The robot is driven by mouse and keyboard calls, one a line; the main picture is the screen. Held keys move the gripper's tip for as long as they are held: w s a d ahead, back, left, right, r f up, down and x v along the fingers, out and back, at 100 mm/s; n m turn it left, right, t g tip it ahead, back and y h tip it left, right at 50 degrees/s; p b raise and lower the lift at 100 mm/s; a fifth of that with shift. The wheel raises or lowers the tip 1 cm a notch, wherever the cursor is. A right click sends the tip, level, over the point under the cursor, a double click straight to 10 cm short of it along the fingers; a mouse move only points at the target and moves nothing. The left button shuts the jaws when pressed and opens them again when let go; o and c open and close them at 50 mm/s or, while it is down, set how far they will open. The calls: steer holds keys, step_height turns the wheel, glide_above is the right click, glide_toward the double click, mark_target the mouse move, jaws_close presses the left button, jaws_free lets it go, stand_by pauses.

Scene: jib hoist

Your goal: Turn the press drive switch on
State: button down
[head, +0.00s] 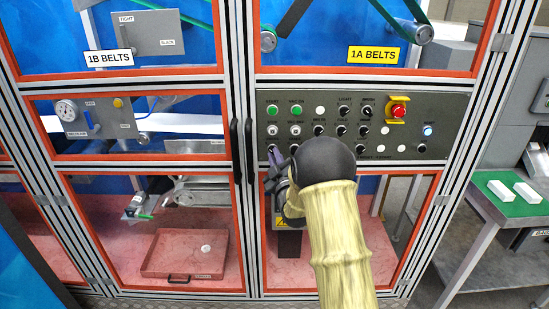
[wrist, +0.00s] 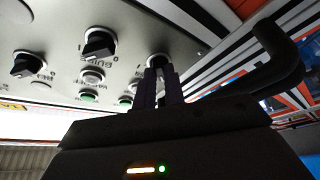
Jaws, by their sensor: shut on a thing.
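The grey control panel (head: 440,115) carries several black rotary knobs, green buttons and white caps. My gripper (head: 274,160) is at the panel's lower left corner. In the wrist view the dark fingers of my gripper (wrist: 160,88) are shut around a black knob (wrist: 158,61), which is mostly hidden between them. Two other black knobs, a nearer one (wrist: 100,43) and a farther one (wrist: 27,65), sit to its left in that view. The label of the held knob is hidden or too small to read, so I cannot confirm it as the press drive switch.
A red emergency stop (head: 398,111) on a yellow base and a lit blue button (head: 427,131) are on the panel's right. Black door handles (head: 248,150) stand close left of my gripper; one handle looms near it in the wrist view (wrist: 280,60). A red tray (head: 165,262) lies below.

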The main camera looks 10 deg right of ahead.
steer(key=shift+a+m+b, duration=0.1)
steer(key=shift+m+b, duration=0.4)
steer(key=shift+b, duration=0.4)
steer(key=m+h+b, duration=0.3)
steer(key=m+b, duration=0.3)
steer(key=m+h+b, duration=0.3)
steer(key=m+b, duration=0.3)
steer(key=a+m+h+b, duration=0.1)
steer(key=m+h+b, duration=0.2)
steer(key=m+b, duration=0.3)
steer(key=shift+w+m+b, duration=0.1)
steer(key=shift+m+b, duration=0.2)
steer(key=shift+b, duration=0.25)
steer(key=m, duration=0.2)
steer(key=m+g+h+b, duration=0.1)
steer(key=m, duration=0.1)
steer(key=m+g+h, duration=0.1)
steer(key=shift+a+r+m+b, duration=0.1)
steer(key=shift+r+m+b, duration=0.15)
steer(key=shift+m+b, duration=0.15)
steer(key=c, duration=1.6)
jaws_free()
steer(key=shift+c, duration=0.2)
steer(key=shift+o, duration=0.8)
steer(key=shift+h, duration=0.4)
steer(key=shift+w+f, duration=0.1)
steer(key=shift+f, duration=0.05)
